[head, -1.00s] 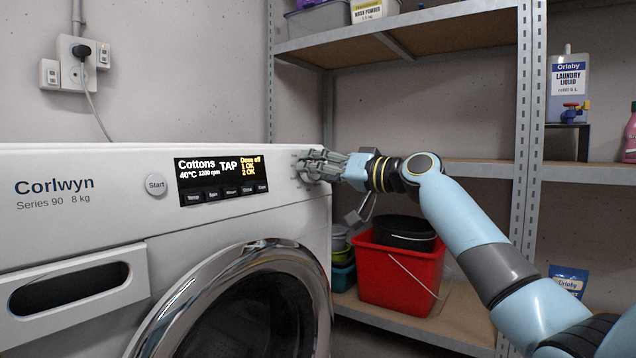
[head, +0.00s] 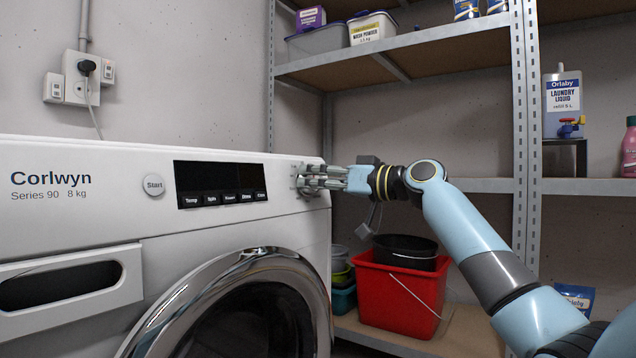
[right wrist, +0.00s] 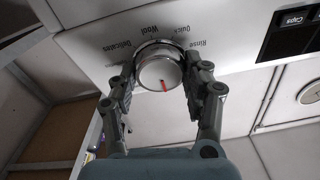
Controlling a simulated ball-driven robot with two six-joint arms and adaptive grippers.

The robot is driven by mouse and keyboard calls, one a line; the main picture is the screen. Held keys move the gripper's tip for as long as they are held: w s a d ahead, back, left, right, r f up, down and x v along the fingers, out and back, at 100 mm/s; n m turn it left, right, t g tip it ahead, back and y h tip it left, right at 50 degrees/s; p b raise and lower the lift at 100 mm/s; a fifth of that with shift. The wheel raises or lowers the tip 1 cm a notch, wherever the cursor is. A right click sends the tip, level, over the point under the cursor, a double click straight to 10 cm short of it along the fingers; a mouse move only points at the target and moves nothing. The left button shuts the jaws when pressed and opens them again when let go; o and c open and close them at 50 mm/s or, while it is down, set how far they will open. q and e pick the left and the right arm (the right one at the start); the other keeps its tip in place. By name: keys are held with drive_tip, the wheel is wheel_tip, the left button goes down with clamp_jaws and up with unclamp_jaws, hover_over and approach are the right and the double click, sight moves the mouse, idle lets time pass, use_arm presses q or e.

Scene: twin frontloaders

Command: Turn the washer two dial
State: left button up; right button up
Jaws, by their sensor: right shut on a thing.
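The Corlwyn washer (head: 100,215) stands at the left in the head view, with a dark display panel (head: 222,174) and a round Start button. Its dial (right wrist: 160,75) shows in the right wrist view as a silver knob with a red mark, ringed by programme names such as Wool, Quick, Rinse and Delicates. My right gripper (head: 308,180) is at the right end of the washer's front panel, shut on the dial. In the right wrist view its two fingers (right wrist: 160,85) stand on either side of the knob. In the head view the fingers mostly hide the dial. My left gripper is out of view.
A metal shelf rack (head: 528,150) stands right of the washer. It holds a red bucket (head: 400,300) low down, a laundry liquid container (head: 563,105) and tubs above. A wall socket (head: 82,78) with a plug is behind the washer.

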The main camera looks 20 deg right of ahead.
drive_tip(key=o, duration=1.2)
drive_tip(key=shift+c, duration=0.2)
drive_tip(key=v, duration=1.2)
